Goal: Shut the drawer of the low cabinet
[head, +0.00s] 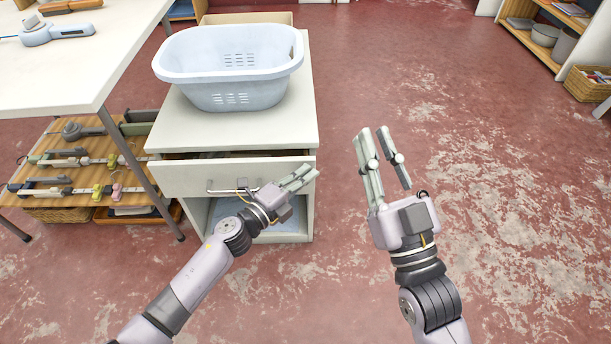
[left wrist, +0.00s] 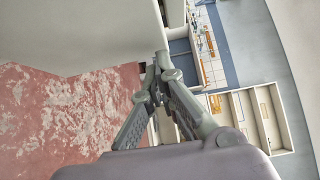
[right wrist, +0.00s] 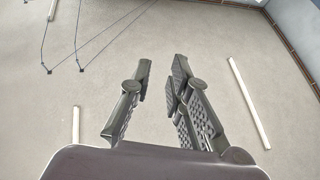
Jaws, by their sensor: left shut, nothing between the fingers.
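The low cabinet (head: 245,127) is white and stands left of centre in the head view. Its drawer (head: 190,178) is pulled out a little, with a dark gap showing behind the top of its front. A metal bar handle (head: 222,190) is on the front, partly hidden by my left gripper. My left gripper (head: 312,172) is shut and empty, its fingertips by the right end of the drawer front; whether they touch it I cannot tell. The left wrist view shows the closed fingers (left wrist: 155,70) beside a pale panel. My right gripper (head: 374,132) is open and empty, right of the cabinet.
A pale blue laundry basket (head: 228,62) stands on the cabinet top. Below the drawer is an open compartment (head: 300,225). A white table (head: 80,60) with a metal leg is at the left, above a wooden shelf (head: 75,165). The red floor (head: 500,200) at the right is clear.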

